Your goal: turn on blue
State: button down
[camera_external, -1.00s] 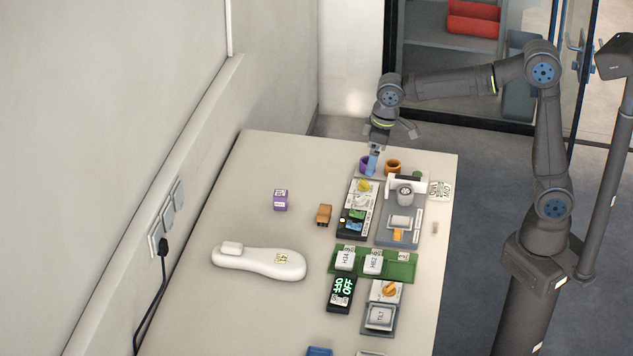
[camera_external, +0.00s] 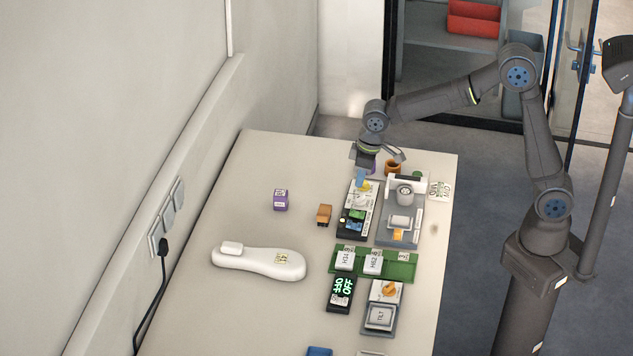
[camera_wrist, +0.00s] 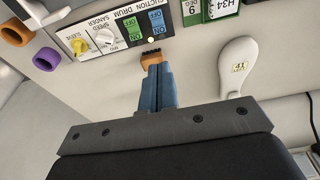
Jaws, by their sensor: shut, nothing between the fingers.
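A control panel (camera_external: 346,236) lies on the table, lettered for a drum sander in the wrist view (camera_wrist: 122,12). It carries a blue button (camera_wrist: 156,21) beside a green button (camera_wrist: 132,28), and a yellow knob (camera_wrist: 104,37). In the external view the blue button (camera_external: 354,226) is on the near half of the panel. My gripper (camera_external: 361,180) is shut and empty. Its blue fingertips are near the knob end of the panel in that view. In the wrist view the fingers (camera_wrist: 157,70) point toward the button end, apart from the blue button.
An orange-brown block (camera_external: 324,214) lies left of the panel; it also shows beyond my fingertips in the wrist view (camera_wrist: 152,57). A white sole-shaped piece (camera_external: 258,262) lies to the left. A grey machine (camera_external: 398,226) stands right of the panel. Orange (camera_external: 393,166) and purple rings are behind.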

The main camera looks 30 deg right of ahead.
aim_at(348, 222)
jog(key=f, duration=0.4)
jog(key=w+a+f, duration=0.1)
jog(key=f, duration=0.7)
jog(key=shift+w+a+f, duration=0.25)
jog(key=shift+w+f, duration=0.05)
jog(key=shift+f, duration=0.1)
jog(key=shift+a+f, duration=0.1)
jog(key=shift+f, duration=0.4)
jog(key=shift+w, duration=0.1)
jog(key=shift+w+a+f, duration=0.1)
jog(key=shift+a+f, duration=0.05)
jog(key=shift+f, duration=0.2)
jog(key=shift+r, duration=0.1)
